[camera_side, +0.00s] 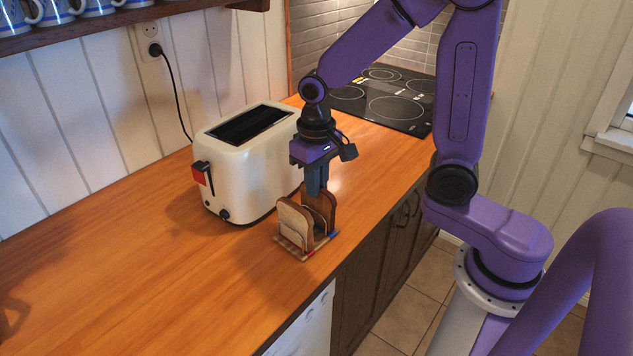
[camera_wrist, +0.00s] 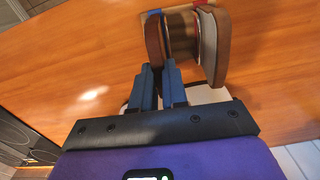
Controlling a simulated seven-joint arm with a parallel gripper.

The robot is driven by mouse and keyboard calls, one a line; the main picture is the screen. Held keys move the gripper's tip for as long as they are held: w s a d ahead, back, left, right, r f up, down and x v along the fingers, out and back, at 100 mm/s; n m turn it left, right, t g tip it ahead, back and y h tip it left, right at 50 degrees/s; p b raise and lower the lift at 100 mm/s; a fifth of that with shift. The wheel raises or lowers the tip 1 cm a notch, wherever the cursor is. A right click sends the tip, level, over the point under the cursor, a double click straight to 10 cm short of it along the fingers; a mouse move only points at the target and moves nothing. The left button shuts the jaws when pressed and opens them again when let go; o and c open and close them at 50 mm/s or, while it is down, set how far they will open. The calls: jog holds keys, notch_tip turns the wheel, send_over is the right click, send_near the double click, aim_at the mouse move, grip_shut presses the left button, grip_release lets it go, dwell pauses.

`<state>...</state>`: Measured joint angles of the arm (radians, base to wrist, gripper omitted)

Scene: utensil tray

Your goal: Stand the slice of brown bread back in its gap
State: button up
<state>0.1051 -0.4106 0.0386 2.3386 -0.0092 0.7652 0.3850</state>
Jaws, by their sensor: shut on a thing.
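The slice of brown bread (camera_side: 324,207) is upright at the rear part of a small toast rack (camera_side: 293,246). My gripper (camera_side: 316,186) points down from above and is shut on its top edge. In the wrist view the brown slice (camera_wrist: 155,42) shows between the fingertips of my gripper (camera_wrist: 160,70). I cannot tell whether its lower edge rests on the rack base. A pale slice with a brown crust (camera_side: 294,222) stands in the front part of the rack, apart from my fingers. It also shows at the right in the wrist view (camera_wrist: 210,48).
A cream toaster (camera_side: 240,165) with a red lever stands close behind and left of the rack. A black hob (camera_side: 390,98) is at the back. The counter's front edge (camera_side: 345,262) is just right of the rack. The wooden counter (camera_side: 130,260) at left is clear.

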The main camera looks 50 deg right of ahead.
jog(key=shift+f, duration=0.15)
jog(key=shift+o, duration=1.2)
jog(key=shift+f, duration=0.1)
jog(key=o, duration=0.4)
notch_tip(320, 180, up, 12)
jog(key=s+f+n, duration=0.2)
jog(key=s+n, duration=0.2)
jog(key=s, duration=0.2)
jog(key=s+f+n, duration=0.3)
jog(key=s+n, duration=0.2)
jog(key=s, duration=0.2)
jog(key=s+f+n, duration=0.3)
jog(key=s+n, duration=0.1)
jog(key=s, duration=0.3)
jog(key=shift+s+d, duration=0.1)
jog(key=shift+d, duration=0.15)
